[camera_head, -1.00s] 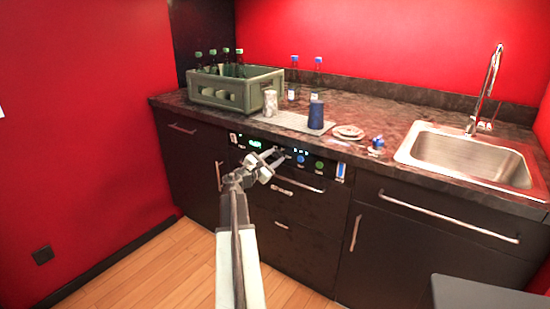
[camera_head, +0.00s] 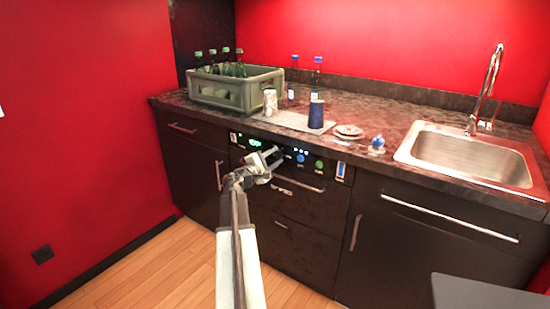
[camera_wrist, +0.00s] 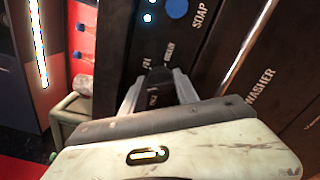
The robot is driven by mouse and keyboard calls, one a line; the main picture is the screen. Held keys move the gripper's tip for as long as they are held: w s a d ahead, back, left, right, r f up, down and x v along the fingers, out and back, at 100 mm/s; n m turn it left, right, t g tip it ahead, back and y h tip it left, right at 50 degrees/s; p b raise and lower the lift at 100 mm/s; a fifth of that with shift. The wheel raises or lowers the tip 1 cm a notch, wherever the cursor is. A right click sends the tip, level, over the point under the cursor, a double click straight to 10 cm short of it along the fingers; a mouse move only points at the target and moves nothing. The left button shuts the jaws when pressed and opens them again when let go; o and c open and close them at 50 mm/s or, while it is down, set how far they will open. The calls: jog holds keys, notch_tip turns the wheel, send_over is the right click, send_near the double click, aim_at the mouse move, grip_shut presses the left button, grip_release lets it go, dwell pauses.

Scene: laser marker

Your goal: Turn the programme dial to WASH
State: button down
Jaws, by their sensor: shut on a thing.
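The programme dial (camera_wrist: 160,84) is a dark knob on the black washer panel, seen in the wrist view between my fingers. My gripper (camera_wrist: 158,90) is shut on it, one finger on each side. In the head view my gripper (camera_head: 277,158) reaches the front panel (camera_head: 326,166) under the worktop and hides the dial there. Small labels surround the dial; one seems to read RINSE, but the others are cut off or too small. I cannot tell which label the dial points to.
A blue button (camera_head: 300,158) and a green button (camera_head: 319,164) sit right of my gripper, and a lit display (camera_head: 255,143) sits left. A bar handle (camera_head: 298,183) runs just below. On the worktop stand a bottle crate (camera_head: 222,94) and a blue cup (camera_head: 316,114).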

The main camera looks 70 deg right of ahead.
jog(key=shift+s+a+f, duration=0.1)
jog(key=shift+s, duration=0.1)
jog(key=c, duration=0.9)
grip_release()
jog(key=shift+w, duration=0.1)
jog(key=v, duration=0.7)
jog(key=shift+w+a, duration=0.1)
jog(key=shift+a, duration=0.25)
